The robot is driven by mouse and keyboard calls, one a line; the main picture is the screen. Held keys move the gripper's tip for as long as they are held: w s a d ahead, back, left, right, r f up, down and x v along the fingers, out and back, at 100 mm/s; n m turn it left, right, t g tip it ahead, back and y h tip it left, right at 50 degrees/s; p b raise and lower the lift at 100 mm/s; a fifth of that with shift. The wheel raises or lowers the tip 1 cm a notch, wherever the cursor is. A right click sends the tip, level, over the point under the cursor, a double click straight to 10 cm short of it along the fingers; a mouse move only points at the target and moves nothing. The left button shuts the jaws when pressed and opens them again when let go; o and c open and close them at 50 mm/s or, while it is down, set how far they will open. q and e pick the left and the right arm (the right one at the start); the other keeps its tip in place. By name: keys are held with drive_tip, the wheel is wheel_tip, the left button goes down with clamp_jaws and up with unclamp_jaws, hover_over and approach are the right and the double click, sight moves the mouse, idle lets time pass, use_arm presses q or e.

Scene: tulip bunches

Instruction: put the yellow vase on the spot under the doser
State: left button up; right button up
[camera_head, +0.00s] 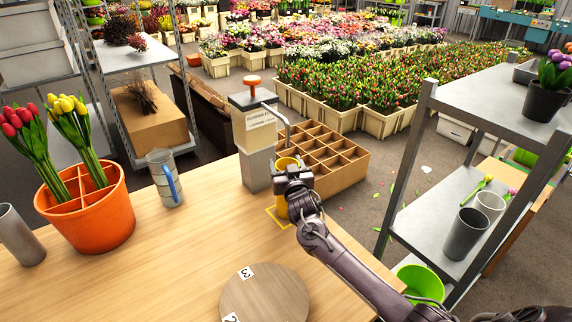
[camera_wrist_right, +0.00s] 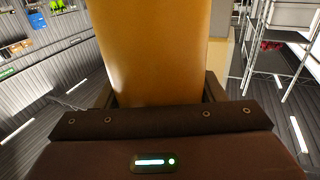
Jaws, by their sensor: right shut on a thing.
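The yellow vase (camera_head: 281,207) is upright below the spout of the doser (camera_head: 255,130), a grey and white box with an orange knob. My right gripper (camera_head: 296,182) is shut on the vase from the front right and hides part of its side. In the right wrist view the vase (camera_wrist_right: 150,50) fills the middle between my fingers. The spot, a yellow square outline (camera_head: 270,212) on the wooden table, lies around the vase's foot. I cannot tell whether the vase touches the table. My left gripper is not in view.
On the table (camera_head: 150,270) are a grey jug (camera_head: 163,180) with a blue handle, an orange pot (camera_head: 95,220) of tulips, a grey vase (camera_head: 18,235) and a round numbered board (camera_head: 265,297). An empty divided crate (camera_head: 335,165) stands behind. A metal shelf (camera_head: 455,190) is at right.

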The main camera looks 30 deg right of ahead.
drive_tip(key=o, duration=1.7)
drive_tip(key=shift+f, duration=0.1)
drive_tip(key=shift+r, duration=0.2)
drive_tip(key=b+v, duration=0.1)
drive_tip(key=v, duration=1.1)
drive_tip(key=shift+f, duration=0.1)
